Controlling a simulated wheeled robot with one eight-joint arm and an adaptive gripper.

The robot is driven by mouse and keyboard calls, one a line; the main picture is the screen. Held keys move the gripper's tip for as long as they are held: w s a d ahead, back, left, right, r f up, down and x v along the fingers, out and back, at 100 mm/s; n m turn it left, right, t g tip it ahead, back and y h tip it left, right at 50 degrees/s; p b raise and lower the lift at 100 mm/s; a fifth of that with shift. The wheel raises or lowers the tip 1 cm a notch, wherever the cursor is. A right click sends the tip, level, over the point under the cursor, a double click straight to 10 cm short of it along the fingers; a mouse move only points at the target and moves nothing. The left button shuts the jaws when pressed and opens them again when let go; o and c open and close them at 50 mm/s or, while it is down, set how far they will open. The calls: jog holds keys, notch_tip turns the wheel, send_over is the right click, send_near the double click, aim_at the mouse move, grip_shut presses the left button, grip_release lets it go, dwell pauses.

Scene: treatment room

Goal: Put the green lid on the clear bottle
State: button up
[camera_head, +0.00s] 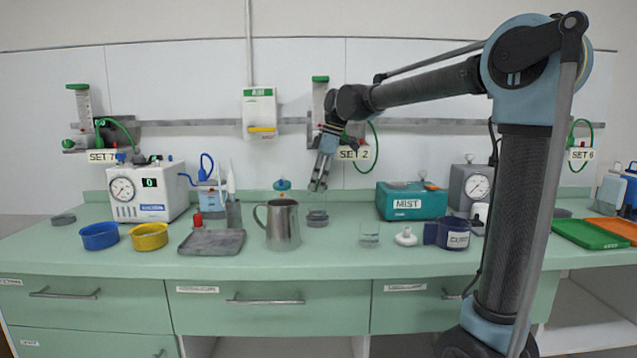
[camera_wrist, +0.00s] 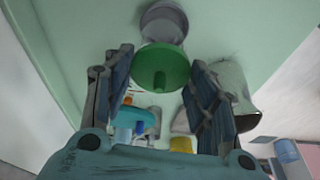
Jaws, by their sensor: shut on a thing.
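My gripper (camera_head: 319,187) points down over the counter, to the right of the metal pitcher. It is shut on the green lid (camera_wrist: 160,72), a round disc with a small knob, which sits between the fingers in the wrist view. In the head view I cannot make out the lid. A clear vessel with a grey lower part, seemingly the clear bottle (camera_head: 317,213), stands just below my fingertips. A round grey shape (camera_wrist: 163,22) beyond the lid in the wrist view may be this vessel. I cannot tell whether lid and vessel touch.
The metal pitcher (camera_head: 283,226) stands close on the left. A clear glass (camera_head: 369,236), a small white item (camera_head: 406,238) and a dark blue cuff (camera_head: 453,234) are to the right. A teal MIST box (camera_head: 411,203) stands behind. A grey tray (camera_head: 211,243) lies left.

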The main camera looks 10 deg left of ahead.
jog(key=shift+f, duration=0.9)
dwell(1.1)
jog(key=o, duration=1.1)
jog(key=shift+c, duration=0.2)
jog(key=shift+r, duration=3.55)
